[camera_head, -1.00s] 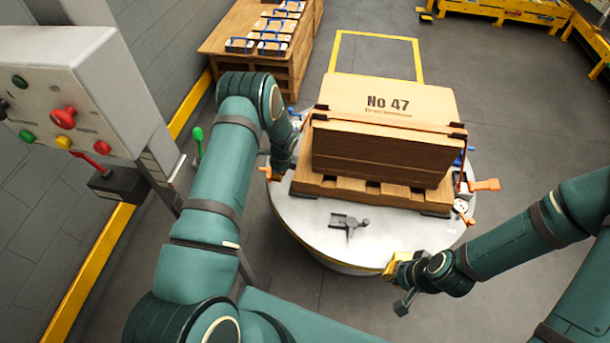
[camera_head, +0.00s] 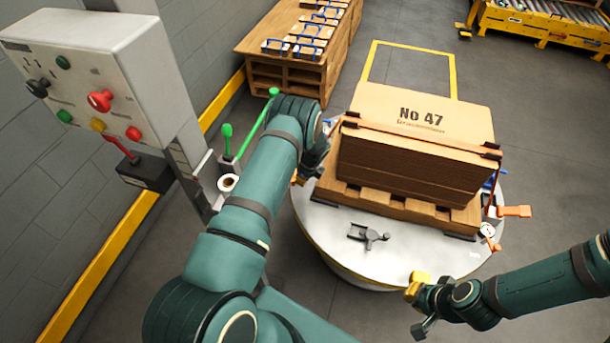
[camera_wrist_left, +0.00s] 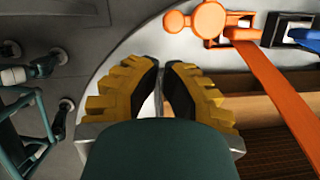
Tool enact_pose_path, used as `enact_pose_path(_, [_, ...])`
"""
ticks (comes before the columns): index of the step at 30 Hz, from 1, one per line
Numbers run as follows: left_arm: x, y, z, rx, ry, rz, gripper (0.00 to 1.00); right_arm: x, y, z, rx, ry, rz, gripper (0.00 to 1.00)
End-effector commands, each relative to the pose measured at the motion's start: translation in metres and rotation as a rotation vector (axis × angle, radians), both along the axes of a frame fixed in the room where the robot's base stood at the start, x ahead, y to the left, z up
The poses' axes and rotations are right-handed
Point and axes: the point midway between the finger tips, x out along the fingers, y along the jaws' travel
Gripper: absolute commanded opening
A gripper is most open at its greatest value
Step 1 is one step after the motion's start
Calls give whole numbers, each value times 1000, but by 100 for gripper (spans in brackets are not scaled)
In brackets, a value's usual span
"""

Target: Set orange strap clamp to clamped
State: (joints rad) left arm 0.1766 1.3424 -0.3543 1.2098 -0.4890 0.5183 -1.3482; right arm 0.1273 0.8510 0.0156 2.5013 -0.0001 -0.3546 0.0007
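An orange strap (camera_head: 420,138) runs round the box stack (camera_head: 415,165) on the round table. An orange lever (camera_head: 515,211) sticks out at the stack's right side. In the left wrist view, an orange clamp (camera_wrist_left: 210,20) with a round knob lies over the table's edge, and its orange strap (camera_wrist_left: 275,85) slants down to the right. My left gripper (camera_wrist_left: 160,66) has its yellow, black-padded fingers close together with nothing between them, below and left of that clamp, apart from it. My right gripper (camera_head: 416,303) is off the table's front edge; its finger gap is unclear.
The round white table (camera_head: 350,262) carries a wooden pallet (camera_head: 400,205) and a small grey tool (camera_head: 368,236). Blue clamp parts show beside the stack. A control box (camera_head: 90,90) with buttons stands left. A green-knobbed lever (camera_head: 227,131) is close to my left arm.

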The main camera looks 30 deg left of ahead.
Motion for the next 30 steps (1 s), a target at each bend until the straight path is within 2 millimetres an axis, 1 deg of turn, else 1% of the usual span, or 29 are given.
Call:
enact_pose_path(1, [0, 2, -12, 0, 0, 0, 0, 1, 0, -4, 0, -1, 0, 0])
enact_pose_path(3, [0, 5, -22, 0, 0, 1, 0, 1, 0, -7, 0, -3, -1, 0])
enact_pose_path(9, [0, 10, -41, 0, -1, 0, 0, 2, 0, -11, -1, -6, -1, 0])
enact_pose_path(13, [0, 11, -44, 0, -2, 0, 0, 3, 0, -12, -1, -6, -1, 0])
enact_pose_path(24, [-1, 12, -44, 0, -2, 0, 0, 2, 0, -12, -1, -6, -1, 0])
enact_pose_path(26, [-2, 14, -44, 0, -1, -1, 0, 2, 0, -11, -1, -6, -1, 0])
enact_pose_path(30, [-11, 27, -43, -1, -1, -4, 0, 2, 0, -10, -1, -5, -1, 0])
